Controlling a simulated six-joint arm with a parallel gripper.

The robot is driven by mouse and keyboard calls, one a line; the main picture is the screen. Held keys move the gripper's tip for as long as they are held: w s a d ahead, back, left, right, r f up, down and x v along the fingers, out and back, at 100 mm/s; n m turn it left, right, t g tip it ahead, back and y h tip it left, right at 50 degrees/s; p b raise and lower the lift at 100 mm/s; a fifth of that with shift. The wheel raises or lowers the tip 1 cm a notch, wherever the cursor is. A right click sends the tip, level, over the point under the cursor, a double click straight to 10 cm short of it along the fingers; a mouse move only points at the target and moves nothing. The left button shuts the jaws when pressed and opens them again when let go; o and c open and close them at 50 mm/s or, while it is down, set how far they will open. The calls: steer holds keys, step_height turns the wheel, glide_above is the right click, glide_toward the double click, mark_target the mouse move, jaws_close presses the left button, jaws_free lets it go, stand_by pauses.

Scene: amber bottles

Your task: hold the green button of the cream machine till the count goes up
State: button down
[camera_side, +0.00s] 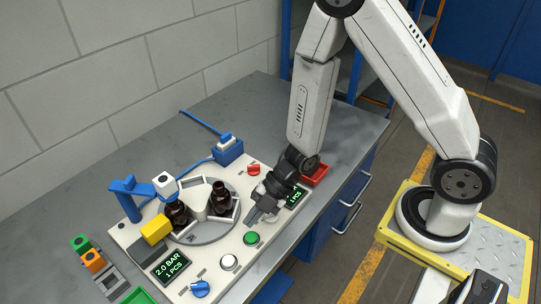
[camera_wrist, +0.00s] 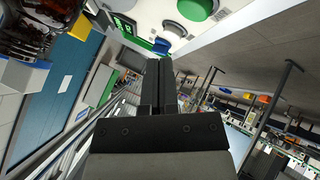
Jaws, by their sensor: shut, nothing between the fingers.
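The cream machine (camera_side: 140,236) lies on the grey bench, with a round green button (camera_side: 251,238) near its front edge. My gripper (camera_side: 251,217) is shut and empty, its fingers pointing down-left, just behind and above the green button in the side view; a gap seems to show between them. In the wrist view the shut fingers (camera_wrist: 158,64) point up the picture, and the green button (camera_wrist: 194,8) shows at the top, right of the tips. A display (camera_side: 171,267) reads "2.0 BAR" and "1 PCS". Another display (camera_side: 295,197), partly behind my wrist, reads "1 PCS".
Two dark amber bottles (camera_side: 177,213) (camera_side: 220,198) stand on the round turntable. A white button (camera_side: 229,262) and a blue knob (camera_side: 200,289) sit left of the green button. A red knob (camera_side: 254,169) is behind my gripper. A red tray (camera_side: 316,174) lies to the right.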

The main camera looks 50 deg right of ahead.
steer(key=shift+r, duration=0.95)
steer(key=w+d+r+m+t+h, duration=0.2)
steer(key=d+r+m+h, duration=0.15)
steer(key=d+m, duration=0.2)
steer(key=w+d+r+m+t+h, duration=0.1)
steer(key=w+d+r+m+h, duration=0.1)
steer(key=d+m+h, duration=0.4)
steer(key=s+d+r+m+g, duration=0.2)
steer(key=s+m, duration=0.6)
steer(key=m, duration=0.4)
steer(key=shift+d+r+g+y, duration=0.35)
steer(key=shift+r+g, duration=0.25)
steer(key=shift+r, duration=0.75)
steer(key=shift+w, duration=0.1)
